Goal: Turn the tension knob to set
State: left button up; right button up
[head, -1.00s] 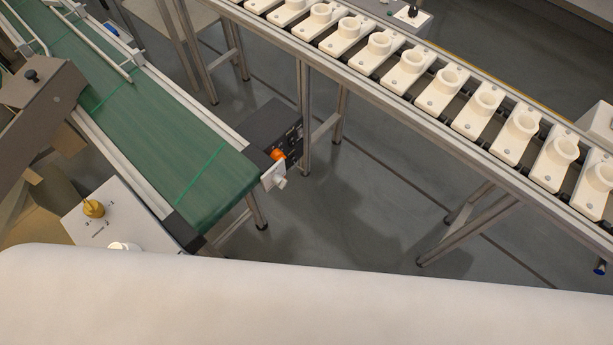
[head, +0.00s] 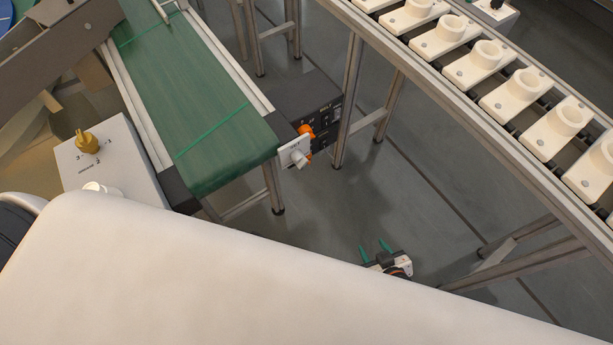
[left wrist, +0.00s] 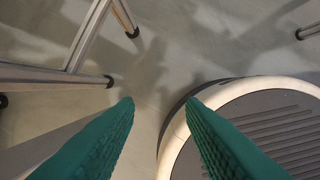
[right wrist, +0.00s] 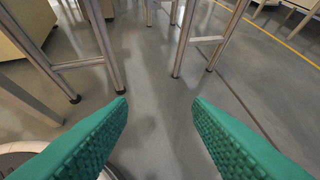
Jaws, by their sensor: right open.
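A brass knob (head: 87,142) stands on a white box (head: 117,165) with small printed marks around it, left of the green belt. A pale grey knob (head: 298,158) sits on a white plate at the belt's near end, beside an orange knob (head: 305,131) on a dark panel. I cannot tell by label which is the tension knob. My right gripper (head: 374,247) is open and empty over the floor, below and right of those end knobs; its fingers also show in the right wrist view (right wrist: 160,101). My left gripper (left wrist: 159,101) is open and empty, beside my round base.
The green belt conveyor (head: 190,90) runs at left. A second conveyor (head: 440,85) with several white lamp-holder pieces crosses the upper right. Metal legs (head: 352,100) stand between them. The grey floor (head: 350,200) between the conveyors is clear.

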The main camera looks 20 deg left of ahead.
jog(key=w+a+r+n+t+y+b, duration=0.2)
jog(key=a+r+y+b, duration=0.15)
jog(key=a+r, duration=0.35)
jog(key=n+t+y+b, duration=0.1)
jog(key=n+y+b, duration=0.2)
jog(key=y+b, duration=0.2)
send_near(304, 166)
pick_arm(q)
notch_tip(304, 166, up, 14)
jog(key=t, duration=0.1)
jog(key=shift+w, duration=0.2)
pick_arm(e)
jog(key=x, duration=0.9)
jog(key=shift+a, duration=0.1)
jog(key=shift+c, duration=0.5)
jog(key=c, duration=0.9)
